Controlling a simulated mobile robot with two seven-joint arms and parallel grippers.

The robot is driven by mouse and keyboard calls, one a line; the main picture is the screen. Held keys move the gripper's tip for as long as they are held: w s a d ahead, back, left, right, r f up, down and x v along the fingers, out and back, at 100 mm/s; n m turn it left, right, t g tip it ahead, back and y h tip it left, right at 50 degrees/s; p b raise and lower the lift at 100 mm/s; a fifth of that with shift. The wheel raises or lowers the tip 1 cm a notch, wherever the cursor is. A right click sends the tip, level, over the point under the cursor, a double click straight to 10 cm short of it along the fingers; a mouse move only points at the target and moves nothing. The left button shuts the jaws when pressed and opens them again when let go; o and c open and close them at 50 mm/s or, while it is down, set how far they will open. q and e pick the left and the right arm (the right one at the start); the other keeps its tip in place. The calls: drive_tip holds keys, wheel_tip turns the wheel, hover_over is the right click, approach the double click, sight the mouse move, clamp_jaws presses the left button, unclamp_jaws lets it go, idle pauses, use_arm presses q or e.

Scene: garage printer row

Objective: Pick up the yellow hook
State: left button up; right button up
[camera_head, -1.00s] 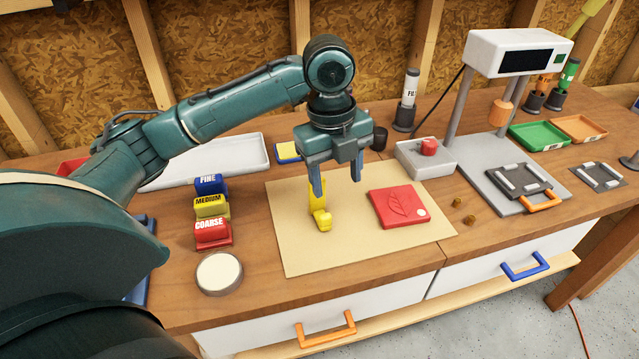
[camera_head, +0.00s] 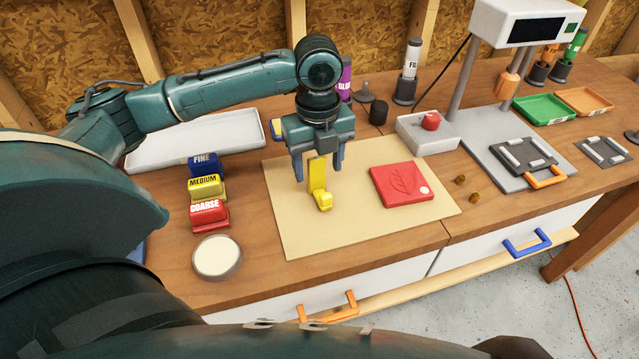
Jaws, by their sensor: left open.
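The yellow hook (camera_head: 318,184) stands on the tan mat (camera_head: 290,228), with a tall flat plate and a short foot toward the front right. My left gripper (camera_head: 318,172) is open, pointing down. Its two fingers show on either side of the hook's upper plate, with a gap visible on each side. The fingers look slightly behind the plate; whether they are level with it in depth I cannot tell. My right gripper is not in view.
A red leaf plaque (camera_head: 400,185) lies on the mat to the right. FINE, MEDIUM and COARSE blocks (camera_head: 207,190) and a round white dish (camera_head: 217,257) stand left of the mat. A white tray (camera_head: 165,152) lies behind. A printer (camera_head: 500,170) stands at right.

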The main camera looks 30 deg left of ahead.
sight(317, 180)
use_arm(q)
wheel_tip(317, 180, down, 4)
drive_tip(key=shift+s+f, duration=0.1)
drive_tip(key=shift+f, duration=0.1)
drive_tip(key=shift+c, duration=0.2)
drive_tip(key=c, duration=1)
